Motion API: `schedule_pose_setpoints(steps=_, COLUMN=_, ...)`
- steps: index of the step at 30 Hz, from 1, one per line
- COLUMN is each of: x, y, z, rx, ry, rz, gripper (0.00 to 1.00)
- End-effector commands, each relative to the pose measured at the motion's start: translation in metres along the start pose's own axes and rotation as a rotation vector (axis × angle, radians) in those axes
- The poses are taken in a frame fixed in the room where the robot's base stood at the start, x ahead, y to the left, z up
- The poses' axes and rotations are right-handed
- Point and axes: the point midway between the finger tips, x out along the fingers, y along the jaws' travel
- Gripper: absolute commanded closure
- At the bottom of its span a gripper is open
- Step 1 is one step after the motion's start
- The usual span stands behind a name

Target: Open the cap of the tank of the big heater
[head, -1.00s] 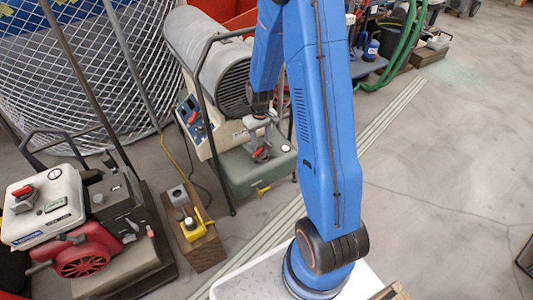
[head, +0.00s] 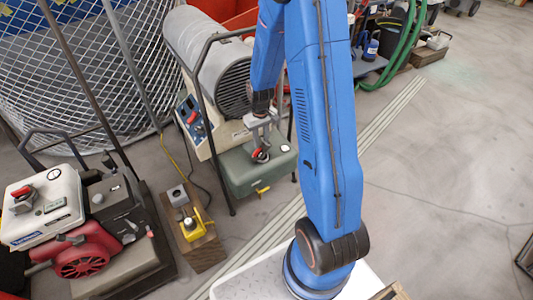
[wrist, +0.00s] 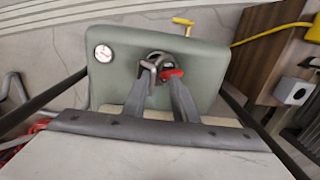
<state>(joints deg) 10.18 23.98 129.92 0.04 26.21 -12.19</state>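The big heater (head: 222,72) is a grey barrel over a grey-green tank (head: 245,178), which also shows in the wrist view (wrist: 215,55). The tank's cap (wrist: 157,60) is a dark round piece on its top with a red part (wrist: 172,73) beside it. The red part also shows in the head view (head: 260,156). My gripper (wrist: 160,70) is over the cap, its two fingers apart with a gap between their tips. The fingertips hide part of the cap. I cannot tell whether they touch it.
A round white gauge (wrist: 103,53) and a yellow handle (wrist: 183,22) are on the tank. The heater's dark frame (head: 212,125) rises around it. A wooden block (head: 203,250) with a yellow device (head: 193,228) stands to the left, near a red machine (head: 80,255).

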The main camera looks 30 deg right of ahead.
Motion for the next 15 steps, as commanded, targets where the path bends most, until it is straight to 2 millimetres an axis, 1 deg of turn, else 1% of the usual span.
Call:
schedule_pose_setpoints(steps=1, x=-0.003, y=0.0, z=0.003, rx=0.001, ry=-0.007, rz=-0.002, gripper=0.78)
schedule_pose_setpoints(steps=15, x=-0.051, y=0.008, z=0.0, rx=0.001, ry=0.002, rz=0.001, gripper=0.78)
